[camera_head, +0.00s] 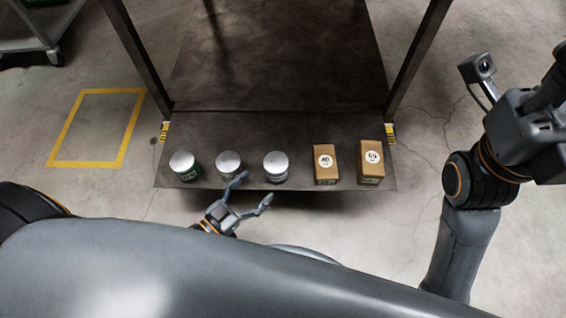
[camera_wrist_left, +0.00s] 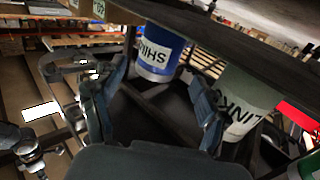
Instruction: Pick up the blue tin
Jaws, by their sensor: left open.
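The blue tin (camera_head: 276,167) stands upright on the shelf, third from the left, with a silver lid. In the left wrist view the picture is turned over, and the blue tin (camera_wrist_left: 158,55) with its white label shows beyond and between my fingertips. My left gripper (camera_head: 252,191) is open and empty at the shelf's front edge, just in front of the gap between the blue tin and the middle tin. Its two fingers (camera_wrist_left: 160,78) are spread apart in the wrist view, not closed on the tin. My right arm shows at the right, but its fingers do not.
A grey-white tin (camera_head: 228,162) stands left of the blue one, and a green tin (camera_head: 184,167) farther left. Two brown boxes (camera_head: 326,164) (camera_head: 371,162) stand to the right. The dark shelf (camera_head: 300,128) is clear behind the row. Metal posts (camera_head: 417,55) rise at both sides.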

